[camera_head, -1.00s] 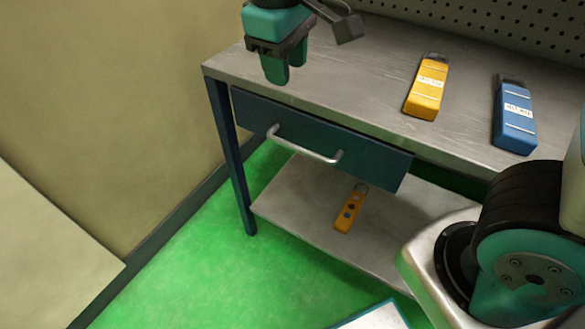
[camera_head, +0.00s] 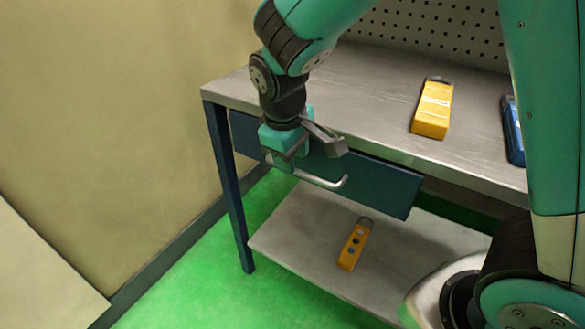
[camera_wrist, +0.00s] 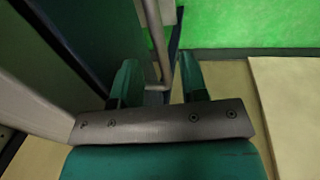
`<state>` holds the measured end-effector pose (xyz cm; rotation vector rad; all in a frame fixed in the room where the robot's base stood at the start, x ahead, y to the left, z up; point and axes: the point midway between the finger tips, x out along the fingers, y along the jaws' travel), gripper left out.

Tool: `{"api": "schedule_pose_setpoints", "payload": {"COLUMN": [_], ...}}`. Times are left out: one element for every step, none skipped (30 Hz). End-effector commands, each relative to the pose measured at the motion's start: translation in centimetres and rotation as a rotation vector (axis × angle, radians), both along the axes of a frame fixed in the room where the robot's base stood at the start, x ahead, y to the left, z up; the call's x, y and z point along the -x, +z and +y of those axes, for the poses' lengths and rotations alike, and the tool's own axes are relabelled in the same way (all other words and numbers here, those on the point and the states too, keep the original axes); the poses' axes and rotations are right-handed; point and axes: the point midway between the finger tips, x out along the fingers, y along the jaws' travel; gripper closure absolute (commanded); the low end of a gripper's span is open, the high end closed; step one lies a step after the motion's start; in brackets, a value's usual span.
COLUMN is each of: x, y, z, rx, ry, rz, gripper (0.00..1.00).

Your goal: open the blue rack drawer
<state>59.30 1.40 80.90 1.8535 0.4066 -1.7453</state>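The dark blue drawer (camera_head: 385,187) sits under the grey tabletop of the workbench and looks shut. Its silver bar handle (camera_head: 325,183) runs along the front; its left part is hidden behind my gripper. My gripper (camera_head: 283,163) is at the left part of the handle, pointing down. In the wrist view the two green fingers of my gripper (camera_wrist: 158,72) are apart, and the handle bar (camera_wrist: 153,35) runs into the gap between them. A gap shows beside the bar, so the fingers are not closed on it.
A yellow device (camera_head: 433,108) and a partly hidden blue device (camera_head: 513,135) lie on the tabletop (camera_head: 385,85). An orange device (camera_head: 354,246) lies on the lower shelf (camera_head: 300,235). A beige wall (camera_head: 110,120) stands left of the bench. Green floor is clear in front.

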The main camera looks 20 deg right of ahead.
Motion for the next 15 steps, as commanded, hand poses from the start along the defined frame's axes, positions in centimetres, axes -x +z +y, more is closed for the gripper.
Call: {"api": "schedule_pose_setpoints", "payload": {"x": [-0.1,-0.1,-0.2,-0.2,-0.2,-0.2,-0.3,-0.3,-0.3,-0.3,-0.3,-0.3,-0.3,-0.3,-0.3], "y": [-0.9,-1.2,-1.6,-1.9,-2.0,-2.2,-2.3,-2.4,-2.4,-2.4,-2.4,-2.4,-2.4,-2.4,-2.4], "z": [-0.1,-0.2,-0.2,-0.3,-0.3,-0.3,-0.3,-0.3,-0.3,-0.3,-0.3,-0.4,-0.4,-0.4,-0.4], "rx": [0.000,0.001,0.000,0.000,0.000,0.000,0.000,-0.001,-0.001,-0.001,-0.001,-0.001,-0.001,-0.001,-0.001], "ry": [0.000,0.000,0.000,0.000,0.000,0.000,0.000,0.000,0.000,0.000,0.000,0.000,0.000,0.000,0.000], "rz": [0.002,0.001,0.002,0.002,0.001,0.000,0.000,-0.001,-0.001,-0.001,-0.001,-0.001,-0.001,-0.001,-0.001], "gripper": [0.60,0.60,0.60,0.60,0.60,0.60,0.60,0.60,0.60,0.60,0.60,0.60,0.60,0.60,0.60]}}
